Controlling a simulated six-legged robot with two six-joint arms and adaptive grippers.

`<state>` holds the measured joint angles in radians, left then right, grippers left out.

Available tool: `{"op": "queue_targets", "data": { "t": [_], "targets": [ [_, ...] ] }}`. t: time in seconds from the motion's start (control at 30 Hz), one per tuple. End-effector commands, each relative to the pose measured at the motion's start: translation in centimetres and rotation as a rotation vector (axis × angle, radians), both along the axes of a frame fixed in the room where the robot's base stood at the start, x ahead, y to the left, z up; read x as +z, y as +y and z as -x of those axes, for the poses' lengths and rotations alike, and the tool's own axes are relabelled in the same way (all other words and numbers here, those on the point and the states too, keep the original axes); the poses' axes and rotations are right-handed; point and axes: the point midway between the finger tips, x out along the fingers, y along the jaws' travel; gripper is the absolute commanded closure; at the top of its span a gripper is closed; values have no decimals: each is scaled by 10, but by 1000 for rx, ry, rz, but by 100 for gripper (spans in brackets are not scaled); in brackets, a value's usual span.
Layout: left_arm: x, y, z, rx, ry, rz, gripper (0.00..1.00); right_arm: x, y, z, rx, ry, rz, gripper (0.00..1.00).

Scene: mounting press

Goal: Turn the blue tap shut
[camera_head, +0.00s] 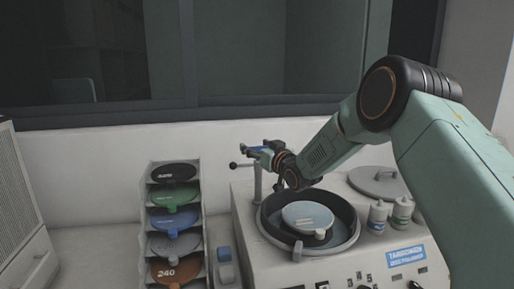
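A small blue part (258,149), which looks like the blue tap's handle, shows at the top of a thin upright post (257,182) at the back left of the grey machine. My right gripper (257,150) comes in from the right and is at this blue part, with its fingers overlapping it in the picture. The fingers are small and dark here, so I cannot tell whether they are closed on it or only around it. My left gripper is not in view.
The grey machine (338,267) has a round black-rimmed bowl with a pale disc (307,216) inside. Two small bottles (390,215) and a round lid (378,181) are on its right. A rack of coloured discs (173,221) stands left. A black-knobbed lever (234,166) is beside the post.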

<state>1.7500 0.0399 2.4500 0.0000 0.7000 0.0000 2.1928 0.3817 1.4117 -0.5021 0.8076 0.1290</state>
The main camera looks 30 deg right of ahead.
Motion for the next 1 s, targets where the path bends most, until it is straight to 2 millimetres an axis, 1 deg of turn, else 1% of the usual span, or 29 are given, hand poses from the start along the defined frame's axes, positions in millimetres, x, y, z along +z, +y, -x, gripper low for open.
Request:
{"op": "queue_targets", "data": {
  "t": [0.03,0.4,0.47,0.77,1.0],
  "targets": [
    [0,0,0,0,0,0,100,0,0,0,0,0,0,42],
    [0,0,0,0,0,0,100,0,-1,0,-2,0,-1,73],
    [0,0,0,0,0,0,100,0,-1,0,-2,-1,-1,78],
    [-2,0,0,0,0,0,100,1,-1,0,-16,-3,-1,78],
    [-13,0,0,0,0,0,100,0,0,-1,-110,-6,-2,77]
  ]
}}
